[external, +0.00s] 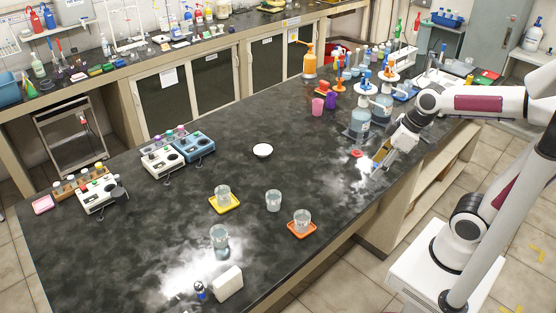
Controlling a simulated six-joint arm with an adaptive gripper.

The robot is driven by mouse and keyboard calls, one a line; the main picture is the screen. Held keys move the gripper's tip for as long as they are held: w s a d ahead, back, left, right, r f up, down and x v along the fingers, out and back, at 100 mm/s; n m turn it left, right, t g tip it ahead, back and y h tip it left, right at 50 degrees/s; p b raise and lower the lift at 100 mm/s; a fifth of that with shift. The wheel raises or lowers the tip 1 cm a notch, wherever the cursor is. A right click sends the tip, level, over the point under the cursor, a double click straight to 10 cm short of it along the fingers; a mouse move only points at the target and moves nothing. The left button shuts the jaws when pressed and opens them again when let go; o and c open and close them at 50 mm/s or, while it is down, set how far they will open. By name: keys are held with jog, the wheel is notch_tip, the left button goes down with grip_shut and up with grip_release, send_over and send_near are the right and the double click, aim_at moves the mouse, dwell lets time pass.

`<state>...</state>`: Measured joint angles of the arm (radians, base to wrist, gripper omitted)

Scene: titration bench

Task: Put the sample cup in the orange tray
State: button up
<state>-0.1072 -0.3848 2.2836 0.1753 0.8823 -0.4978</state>
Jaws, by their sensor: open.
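Several clear cups stand upright on the dark bench; I cannot tell which is the sample cup. One cup (302,218) stands on the orange tray (293,232), and another cup (223,192) stands on a yellow tray (229,210). Two more stand on the bare bench: a cup (273,200) between the trays and a cup (219,236) nearer the front. My gripper (380,158) is open over the right side of the bench, apart from all these cups, behind and to the right of the orange tray.
A small red object (357,153) lies left of my gripper. Bottles (361,122) with pump tops stand behind it. A white dish (263,150) lies mid-bench. A white block (227,283) stands at the front edge, and instruments (162,160) stand at the left. The bench between gripper and cups is clear.

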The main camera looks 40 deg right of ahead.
jog(key=s+d+m+t+h, duration=0.1)
jog(key=s+d+m+h, duration=0.1)
jog(key=s+d+m, duration=0.4)
jog(key=shift+s+d+f+t, duration=0.25)
jog(key=shift+s+d, duration=0.2)
jog(key=shift+s, duration=0.8)
